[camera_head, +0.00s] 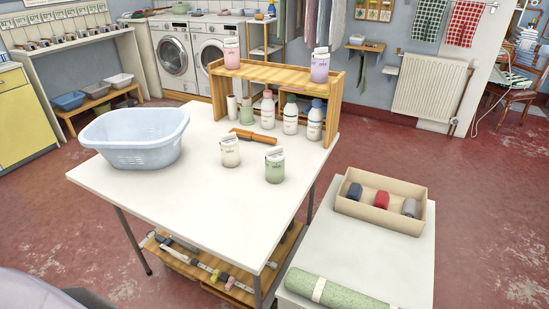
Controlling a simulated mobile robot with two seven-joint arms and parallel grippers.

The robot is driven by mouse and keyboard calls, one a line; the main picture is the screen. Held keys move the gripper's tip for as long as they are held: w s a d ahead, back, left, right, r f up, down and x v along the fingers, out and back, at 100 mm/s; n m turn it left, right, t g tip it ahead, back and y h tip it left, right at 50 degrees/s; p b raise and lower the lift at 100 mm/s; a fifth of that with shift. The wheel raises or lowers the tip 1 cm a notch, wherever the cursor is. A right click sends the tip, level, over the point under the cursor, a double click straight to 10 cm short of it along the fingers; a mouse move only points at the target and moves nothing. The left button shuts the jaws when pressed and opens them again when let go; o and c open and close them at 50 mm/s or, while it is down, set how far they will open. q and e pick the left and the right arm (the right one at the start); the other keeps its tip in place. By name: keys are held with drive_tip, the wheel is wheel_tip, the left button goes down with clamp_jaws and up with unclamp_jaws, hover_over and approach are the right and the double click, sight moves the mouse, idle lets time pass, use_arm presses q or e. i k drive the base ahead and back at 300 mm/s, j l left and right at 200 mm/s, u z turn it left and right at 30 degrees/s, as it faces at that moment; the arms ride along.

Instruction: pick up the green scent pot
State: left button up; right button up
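The green scent pot (274,172) stands upright on the white table (220,200), toward its right side. It is pale green with a white top, and nothing hides it from this side. A similar cream pot (230,154) stands a little behind it to the left, apart from it. A pink pot (232,57) and a purple pot (319,70) stand on top of the wooden shelf unit (275,74). Neither of my grippers is in view.
A pale blue basket (137,155) fills the table's back left. A brown-handled tool (255,137) and several bottles (290,119) stand or lie behind the pots. A lower white surface at the right holds a box (376,215) and green roll (335,293). The table's front is clear.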

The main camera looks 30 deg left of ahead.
sight(274, 172)
drive_tip(key=i+j, duration=0.1)
drive_tip(key=j, duration=0.5)
drive_tip(key=i+j, duration=0.1)
drive_tip(key=j, duration=0.5)
drive_tip(key=i+j, duration=0.1)
drive_tip(key=j, duration=0.5)
